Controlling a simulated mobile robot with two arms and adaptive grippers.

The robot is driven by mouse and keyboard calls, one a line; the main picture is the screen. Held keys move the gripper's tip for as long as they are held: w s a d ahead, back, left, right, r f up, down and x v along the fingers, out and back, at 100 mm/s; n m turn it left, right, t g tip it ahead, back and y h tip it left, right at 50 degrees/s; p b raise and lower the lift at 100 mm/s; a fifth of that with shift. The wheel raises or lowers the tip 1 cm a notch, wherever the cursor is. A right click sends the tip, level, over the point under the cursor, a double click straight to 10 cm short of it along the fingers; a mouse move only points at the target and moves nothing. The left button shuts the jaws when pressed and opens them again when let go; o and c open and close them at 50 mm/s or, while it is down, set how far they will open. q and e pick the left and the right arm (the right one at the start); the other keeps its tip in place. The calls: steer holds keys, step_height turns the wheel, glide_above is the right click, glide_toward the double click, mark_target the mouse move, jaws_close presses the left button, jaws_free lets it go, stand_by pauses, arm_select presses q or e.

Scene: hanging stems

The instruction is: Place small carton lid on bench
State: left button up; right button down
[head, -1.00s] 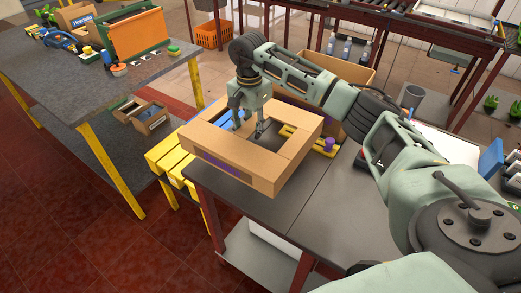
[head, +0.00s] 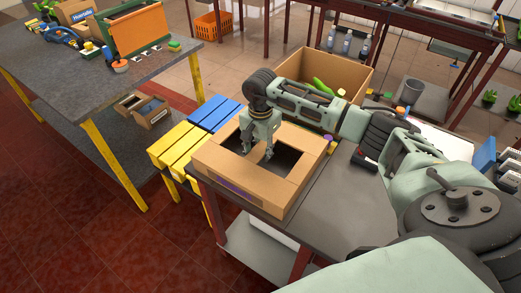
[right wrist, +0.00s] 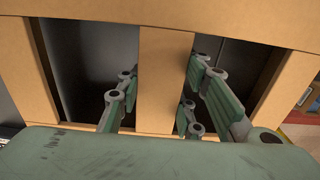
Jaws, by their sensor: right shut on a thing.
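The small carton lid (head: 225,185) is a brown cardboard frame with a middle bar and dark openings, and a purple mark on its front side. It lies roughly level over the near left corner of the dark bench (head: 335,210). I cannot tell whether it touches the top. My right gripper (head: 262,157) points down into the lid and is shut on its middle bar. The right wrist view shows the bar (right wrist: 165,85) between the fingers (right wrist: 160,105). My left gripper is not in view.
A larger open carton (head: 345,75) with green things in it stands behind the lid. A yellow-and-blue slatted surface (head: 180,150) adjoins the bench at left. A grey table (head: 100,90) stands farther left. The bench front right of the lid looks clear.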

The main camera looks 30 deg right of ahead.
mark_target(260, 149)
steer(key=c, duration=1.2)
jaws_free()
steer(key=shift+r, duration=0.15)
step_height(260, 149, up, 10)
steer(key=b, duration=0.3)
steer(key=shift+r, duration=0.95)
